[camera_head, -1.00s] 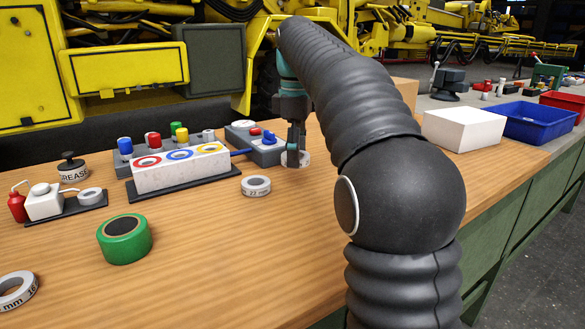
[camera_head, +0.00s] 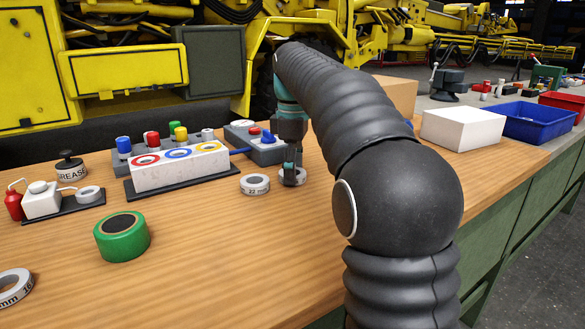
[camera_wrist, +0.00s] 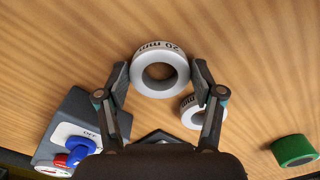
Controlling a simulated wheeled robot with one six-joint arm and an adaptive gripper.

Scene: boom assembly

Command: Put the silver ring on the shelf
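A pale silver ring marked "20 mm" (camera_wrist: 160,94) is between the fingertips of my gripper (camera_wrist: 160,76). The fingers press close on its two sides. In the wrist view it looks larger than the neighbouring ring, so it seems raised off the bench. In the head view, this ring (camera_head: 297,182) is at the tip of my gripper (camera_head: 291,168), which points down and partly covers it. A similar ring marked "22" (camera_head: 255,189) lies just left of it. Another pale ring (camera_head: 12,292) lies at the lower left edge. I cannot make out a shelf clearly.
A grey switch box (camera_head: 266,150) stands close behind my gripper. A white block with coloured rings (camera_head: 182,174) is to the left. A green roll (camera_head: 121,244) lies on the wooden bench (camera_head: 210,270). A white box (camera_head: 463,130) and blue bin (camera_head: 540,122) stand right.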

